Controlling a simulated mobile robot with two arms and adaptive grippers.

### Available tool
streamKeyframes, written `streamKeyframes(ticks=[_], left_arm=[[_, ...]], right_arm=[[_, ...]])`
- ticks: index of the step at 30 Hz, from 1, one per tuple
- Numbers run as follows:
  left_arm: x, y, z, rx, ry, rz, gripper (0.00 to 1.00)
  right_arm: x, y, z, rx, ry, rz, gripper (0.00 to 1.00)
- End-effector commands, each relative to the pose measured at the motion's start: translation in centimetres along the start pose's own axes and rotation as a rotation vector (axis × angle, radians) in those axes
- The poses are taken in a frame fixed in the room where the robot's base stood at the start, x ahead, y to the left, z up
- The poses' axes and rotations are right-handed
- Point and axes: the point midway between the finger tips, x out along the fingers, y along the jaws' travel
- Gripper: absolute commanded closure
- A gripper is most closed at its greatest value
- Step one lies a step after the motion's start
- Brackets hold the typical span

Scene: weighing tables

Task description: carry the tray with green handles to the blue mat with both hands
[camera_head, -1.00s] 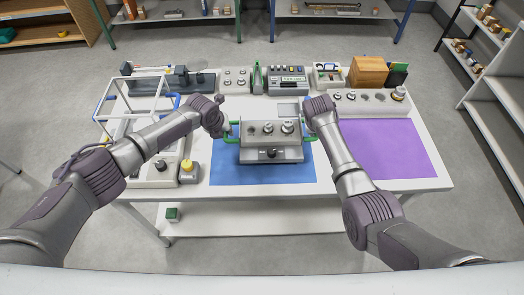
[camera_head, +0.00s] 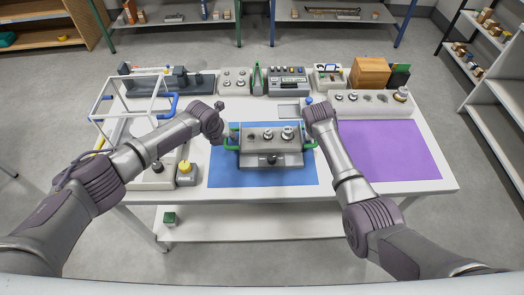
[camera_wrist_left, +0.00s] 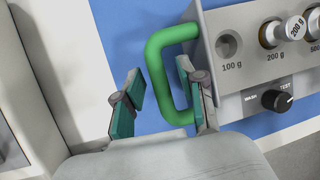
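The grey tray with green handles (camera_head: 271,160) sits level over the blue mat (camera_head: 225,174), seemingly resting on it. It holds metal weights and has a dark knob on its front. Its left green handle shows in the left wrist view (camera_wrist_left: 158,75). My left gripper (camera_wrist_left: 160,92) is open, with one finger outside the handle bar and one inside the loop; a gap shows beside the bar. In the head view the left gripper (camera_head: 225,137) is at the tray's left end. My right gripper (camera_head: 312,142) is at the right handle; its fingers are mostly hidden.
A purple mat (camera_head: 390,150) lies clear on the right of the white table. A clear-walled frame (camera_head: 130,100) and a yellow-knobbed box (camera_head: 186,174) stand left. Instruments, a weight rack (camera_head: 370,104) and a wooden box (camera_head: 368,72) line the back.

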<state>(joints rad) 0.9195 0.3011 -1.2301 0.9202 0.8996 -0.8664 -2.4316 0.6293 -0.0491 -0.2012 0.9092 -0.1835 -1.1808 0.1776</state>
Motion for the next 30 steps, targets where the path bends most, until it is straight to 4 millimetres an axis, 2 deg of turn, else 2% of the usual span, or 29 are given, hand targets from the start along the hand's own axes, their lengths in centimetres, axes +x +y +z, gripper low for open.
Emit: streamKeyframes(ticks=[4,8,21,25,30], left_arm=[[-0.7,0.1,0.1,0.0,0.0,0.0,0.6],[-2.2,0.1,0.1,0.002,-0.002,-0.001,0.6],[-10.1,0.1,0.1,0.0,-0.002,0.0,0.6],[-11.4,0.1,0.0,0.001,-0.001,0.001,0.6],[-12.0,0.1,0.0,-0.001,0.0,0.001,0.6]], right_arm=[[0.0,-0.1,0.0,0.0,0.0,-0.001,0.6],[0.0,-0.1,0.0,0.0,0.0,-0.001,0.6],[0.0,-0.1,0.0,0.0,0.0,-0.001,0.6],[0.0,-0.1,0.0,0.0,0.0,-0.001,0.6],[-0.4,-0.1,0.0,0.0,0.001,-0.001,0.6]])
